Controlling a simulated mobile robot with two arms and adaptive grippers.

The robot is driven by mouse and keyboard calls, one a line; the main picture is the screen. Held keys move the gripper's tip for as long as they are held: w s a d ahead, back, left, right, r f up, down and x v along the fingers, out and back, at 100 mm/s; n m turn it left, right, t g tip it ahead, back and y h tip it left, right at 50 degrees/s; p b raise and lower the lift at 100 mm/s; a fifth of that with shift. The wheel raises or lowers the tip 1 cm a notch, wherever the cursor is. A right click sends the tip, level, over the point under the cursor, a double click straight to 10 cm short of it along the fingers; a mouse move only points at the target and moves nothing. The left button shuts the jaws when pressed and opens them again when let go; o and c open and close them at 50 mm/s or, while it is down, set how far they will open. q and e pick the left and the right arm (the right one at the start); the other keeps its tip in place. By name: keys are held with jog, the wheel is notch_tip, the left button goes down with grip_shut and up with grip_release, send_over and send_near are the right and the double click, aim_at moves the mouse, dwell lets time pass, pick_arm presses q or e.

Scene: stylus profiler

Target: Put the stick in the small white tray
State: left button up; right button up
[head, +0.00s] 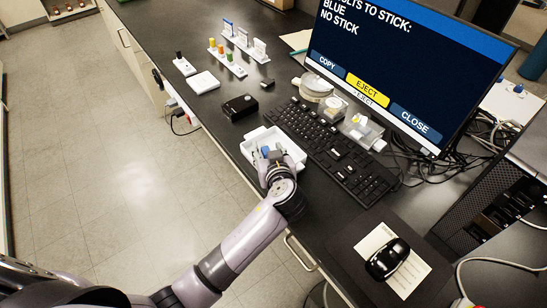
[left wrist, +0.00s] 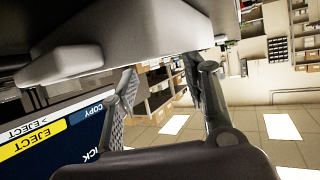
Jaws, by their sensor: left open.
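The small white tray (head: 296,149) sits at the bench's front edge, left of the keyboard. My left gripper (head: 267,156) is over the tray, with its fingers reaching into the tray's outline. A small blue piece, which looks like the stick (head: 265,150), shows at the fingertips within the tray's outline. The gripper and wrist partly hide it, and I cannot tell whether it touches the tray floor. In the left wrist view the left gripper (left wrist: 165,85) has its fingers apart, with nothing visible between them. My right gripper is not in view.
A monitor (head: 400,65) reads "BLUE" and "NO STICK". The keyboard (head: 325,148) lies right of the tray, a black box (head: 240,107) behind it. White racks with coloured sticks (head: 228,58) stand farther back. A mouse (head: 388,258) lies on a pad at the front right.

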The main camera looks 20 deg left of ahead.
pick_arm(q)
jog(key=v, duration=1.2)
jog(key=shift+f, duration=0.15)
